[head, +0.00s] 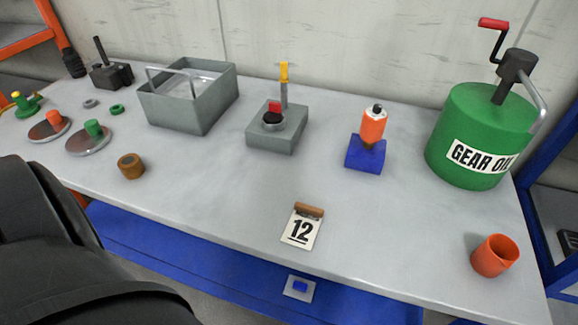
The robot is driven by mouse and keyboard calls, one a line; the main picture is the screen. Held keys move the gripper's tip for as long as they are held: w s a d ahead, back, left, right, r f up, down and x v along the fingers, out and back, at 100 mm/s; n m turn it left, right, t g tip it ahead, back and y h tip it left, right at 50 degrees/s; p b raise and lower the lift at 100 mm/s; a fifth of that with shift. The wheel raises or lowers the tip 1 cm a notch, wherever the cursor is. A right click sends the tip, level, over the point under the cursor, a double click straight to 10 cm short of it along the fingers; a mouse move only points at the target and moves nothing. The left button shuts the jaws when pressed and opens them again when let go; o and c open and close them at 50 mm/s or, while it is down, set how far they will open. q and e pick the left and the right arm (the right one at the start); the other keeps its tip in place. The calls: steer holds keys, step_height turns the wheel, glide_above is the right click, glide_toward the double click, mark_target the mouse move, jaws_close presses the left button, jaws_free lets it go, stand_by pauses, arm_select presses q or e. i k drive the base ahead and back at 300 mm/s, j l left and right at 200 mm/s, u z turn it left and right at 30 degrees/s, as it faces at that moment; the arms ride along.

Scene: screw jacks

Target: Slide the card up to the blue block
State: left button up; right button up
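A clear gap of bare table lies between card and block. A dark arm part of mine fills the lower left. Neither gripper shows in the head view.
The grey table (400,230) is clear around the card. A grey block with a yellow-tipped lever (279,128) stands left of the blue block. A green gear oil drum (482,135) is to the right, an orange cup (495,256) at the front right, and a grey bin (188,98) farther left.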

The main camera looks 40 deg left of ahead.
mark_target(301, 230)
steer(key=u, duration=1)
